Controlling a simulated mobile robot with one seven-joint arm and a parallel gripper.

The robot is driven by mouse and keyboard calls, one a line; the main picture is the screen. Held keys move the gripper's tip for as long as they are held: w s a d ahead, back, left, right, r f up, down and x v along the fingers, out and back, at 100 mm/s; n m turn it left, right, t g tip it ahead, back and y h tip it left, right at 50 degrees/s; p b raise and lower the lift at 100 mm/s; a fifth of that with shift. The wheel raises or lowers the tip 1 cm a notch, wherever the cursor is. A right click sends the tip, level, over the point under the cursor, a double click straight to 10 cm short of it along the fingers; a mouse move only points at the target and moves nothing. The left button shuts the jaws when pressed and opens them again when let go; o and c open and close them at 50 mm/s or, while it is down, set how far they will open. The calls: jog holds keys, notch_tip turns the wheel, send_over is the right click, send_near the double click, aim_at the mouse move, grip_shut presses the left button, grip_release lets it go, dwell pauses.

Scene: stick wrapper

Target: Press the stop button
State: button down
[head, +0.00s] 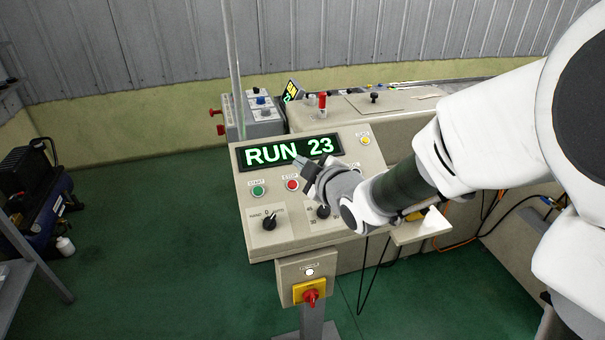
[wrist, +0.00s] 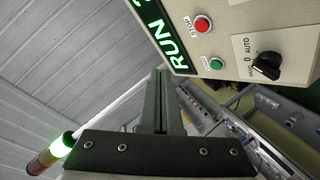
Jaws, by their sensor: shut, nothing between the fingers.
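The red stop button (head: 292,185) sits on the sloped face of a beige control panel (head: 258,222), right of the green start button (head: 258,191). In the wrist view the stop button (wrist: 202,25) is near the top, above the green button (wrist: 216,63). My gripper (head: 298,160) is shut and empty. Its tips are in front of the lit display (head: 263,154), a little above and right of the stop button in the head view, and look apart from the panel. In the wrist view the closed fingers (wrist: 160,75) point up toward the display's edge. My wrist hides part of the panel's right side.
A black mode knob (head: 269,222) is below the start button. A yellow button (head: 365,141) is at the upper right. A box with a red switch (head: 311,297) hangs below the panel. Free floor lies left.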

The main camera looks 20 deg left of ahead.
aim_at(292, 185)
jog(key=w+f+b, duration=0.1)
jog(key=f, duration=0.1)
jog(key=a+f+b, duration=0.1)
jog(key=f, duration=0.1)
jog(key=w+f+b, duration=0.1)
jog(key=f, duration=0.1)
jog(key=shift+w+a+f+b, duration=0.25)
jog(key=shift+w+a+b, duration=0.1)
jog(key=shift+w+a+f+b, duration=0.2)
jog(key=shift+w+f+b, duration=0.15)
jog(key=shift+f+b, duration=0.25)
jog(key=shift+r, duration=0.15)
dwell(1.2)
jog(key=shift+w+a+f+b, duration=0.15)
jog(key=shift+f+b, duration=0.3)
jog(key=shift+b, duration=0.35)
jog(key=shift+w+f+b, duration=0.15)
jog(key=shift+f+b, duration=0.15)
jog(key=shift+b, duration=0.2)
dwell(0.3)
jog(key=shift+r, duration=0.1)
dwell(0.3)
jog(key=shift+s+r, duration=0.3)
jog(key=shift+r, duration=0.3)
